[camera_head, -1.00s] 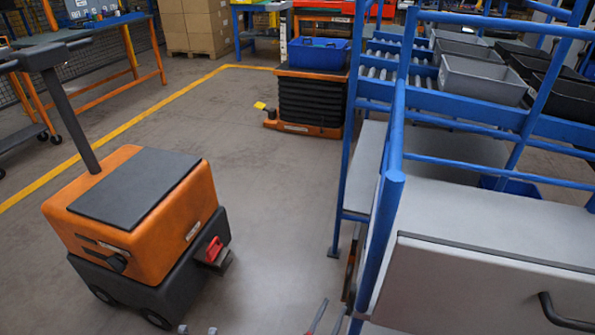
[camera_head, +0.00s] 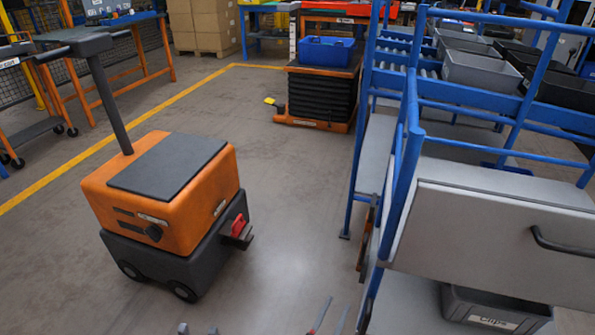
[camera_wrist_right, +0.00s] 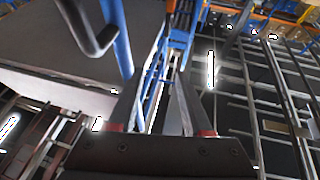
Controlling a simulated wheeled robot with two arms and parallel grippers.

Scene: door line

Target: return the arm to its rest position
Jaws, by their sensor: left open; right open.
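My left gripper (camera_head: 198,330) shows only as two grey fingertips at the bottom edge of the head view, apart, over bare floor. My right gripper (camera_head: 331,317) shows as two thin fingertips at the bottom edge, one with red on it. They are apart with nothing between them. In the right wrist view, the right gripper (camera_wrist_right: 157,95) is open and empty, its two fingers pointing away. The rest of both arms is hidden below the head view.
A grey panel (camera_head: 500,230) with a dark handle (camera_head: 565,243) and blue posts (camera_head: 408,180) stands right of my right gripper. A grey bin (camera_head: 480,308) labelled "Clips" sits below it. An orange cart (camera_head: 205,205) stands at left. Floor (camera_head: 295,215) between is clear.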

